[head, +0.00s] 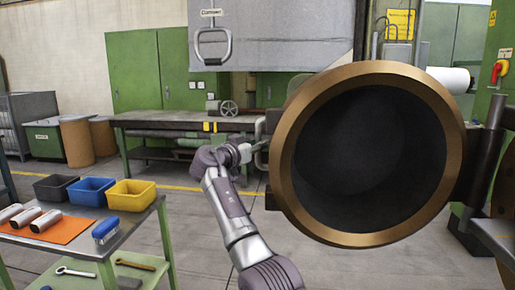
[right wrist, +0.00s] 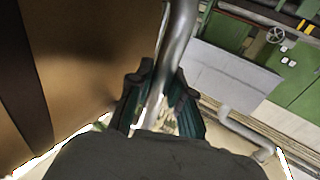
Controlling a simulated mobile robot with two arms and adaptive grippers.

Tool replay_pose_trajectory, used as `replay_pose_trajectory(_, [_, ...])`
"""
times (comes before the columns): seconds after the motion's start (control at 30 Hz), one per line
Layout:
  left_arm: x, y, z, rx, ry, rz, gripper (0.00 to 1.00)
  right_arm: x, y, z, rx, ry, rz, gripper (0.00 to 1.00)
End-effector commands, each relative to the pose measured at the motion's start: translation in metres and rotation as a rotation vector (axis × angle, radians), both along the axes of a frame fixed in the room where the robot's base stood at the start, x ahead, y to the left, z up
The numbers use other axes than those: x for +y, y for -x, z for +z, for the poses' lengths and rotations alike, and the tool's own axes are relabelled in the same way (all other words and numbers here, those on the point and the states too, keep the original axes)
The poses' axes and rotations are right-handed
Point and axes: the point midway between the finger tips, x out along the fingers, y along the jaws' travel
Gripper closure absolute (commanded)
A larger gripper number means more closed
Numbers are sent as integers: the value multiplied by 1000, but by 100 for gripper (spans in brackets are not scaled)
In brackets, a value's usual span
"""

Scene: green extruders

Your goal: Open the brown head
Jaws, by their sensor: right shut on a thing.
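The brown head (head: 448,170) is a large round ring with a dark hollow inside, facing me right of centre in the head view. Its right side meets a dark bracket (head: 472,160). A grey bar handle (head: 262,158) stands at its left side. My right gripper (head: 252,152) is at this handle. In the right wrist view, the gripper (right wrist: 160,100) is shut around the grey bar (right wrist: 177,45), with a dark finger on each side. The brown surface (right wrist: 90,60) fills the left of that view. My left gripper is not in view.
A side table (head: 130,222) at the left holds black (head: 55,187), blue (head: 91,191) and yellow (head: 131,195) bins, and metal cylinders on an orange mat (head: 52,228). A green workbench (head: 185,122) stands behind.

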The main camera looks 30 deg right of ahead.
Motion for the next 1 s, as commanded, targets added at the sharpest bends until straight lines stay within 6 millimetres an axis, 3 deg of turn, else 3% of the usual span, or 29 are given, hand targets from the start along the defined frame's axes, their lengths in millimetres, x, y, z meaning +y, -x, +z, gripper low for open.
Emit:
replay_pose_trajectory(0.43, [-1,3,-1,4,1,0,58,-1,-2,-2,4,-2,6,100])
replay_pose_trajectory(0.47, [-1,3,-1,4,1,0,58,-1,-2,-2,4,-2,6,76])
replay_pose_trajectory(0.6, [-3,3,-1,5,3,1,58,-1,-2,-2,3,-1,5,55])
replay_pose_trajectory(1.0, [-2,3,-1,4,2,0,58,7,1,0,0,0,5,55])
